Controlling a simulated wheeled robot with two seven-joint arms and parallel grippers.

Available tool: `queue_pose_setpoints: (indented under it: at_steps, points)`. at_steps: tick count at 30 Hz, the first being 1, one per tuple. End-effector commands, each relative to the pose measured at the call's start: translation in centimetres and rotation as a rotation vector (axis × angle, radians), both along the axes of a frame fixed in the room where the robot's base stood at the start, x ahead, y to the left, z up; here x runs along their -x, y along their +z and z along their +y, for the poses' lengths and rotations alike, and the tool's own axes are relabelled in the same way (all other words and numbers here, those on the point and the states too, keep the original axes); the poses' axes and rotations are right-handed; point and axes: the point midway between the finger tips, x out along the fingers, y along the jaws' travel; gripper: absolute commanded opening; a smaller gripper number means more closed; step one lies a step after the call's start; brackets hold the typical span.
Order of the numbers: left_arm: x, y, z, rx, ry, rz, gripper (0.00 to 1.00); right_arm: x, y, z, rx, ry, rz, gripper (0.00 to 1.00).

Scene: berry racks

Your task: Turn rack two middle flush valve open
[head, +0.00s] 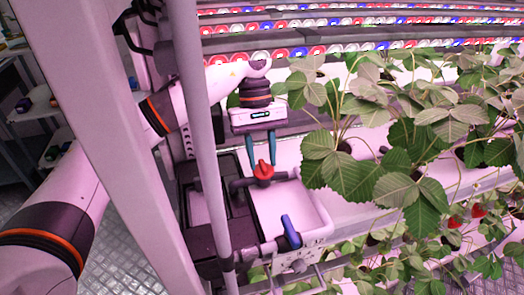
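A valve with a red handle (263,171) sits on a dark pipe at the head of a white trough. My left gripper (262,160) comes down from above, with its two teal fingers apart. The fingertips are at the red handle, one on each side in this view; I cannot tell whether they touch it. A second valve with a blue handle (291,231) is lower, on a pipe in front of the trough. No label shows which valve is the flush valve. My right gripper is not in view.
A pale upright post (205,140) stands close to my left arm. Strawberry plants (400,150) with broad leaves crowd the right side. Black boxes (205,200) sit left of the white trough (312,205). Rows of red, white and blue round pieces (310,50) run behind.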

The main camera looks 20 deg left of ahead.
Motion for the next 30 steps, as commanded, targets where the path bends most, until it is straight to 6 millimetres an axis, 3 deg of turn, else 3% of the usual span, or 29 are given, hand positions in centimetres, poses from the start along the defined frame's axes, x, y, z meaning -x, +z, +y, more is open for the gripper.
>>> queue_pose_setpoints:
  at_steps: [8,15,30]
  points:
    - [0.0,-0.3,0.0,0.0,0.0,0.0,0.34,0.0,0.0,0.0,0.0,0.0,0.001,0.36]
    - [0.0,-0.2,0.0,0.0,0.0,0.0,0.0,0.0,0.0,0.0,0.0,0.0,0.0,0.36]
    - [0.1,-0.5,0.1,0.001,0.112,-0.003,0.0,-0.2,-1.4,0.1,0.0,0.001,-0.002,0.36]
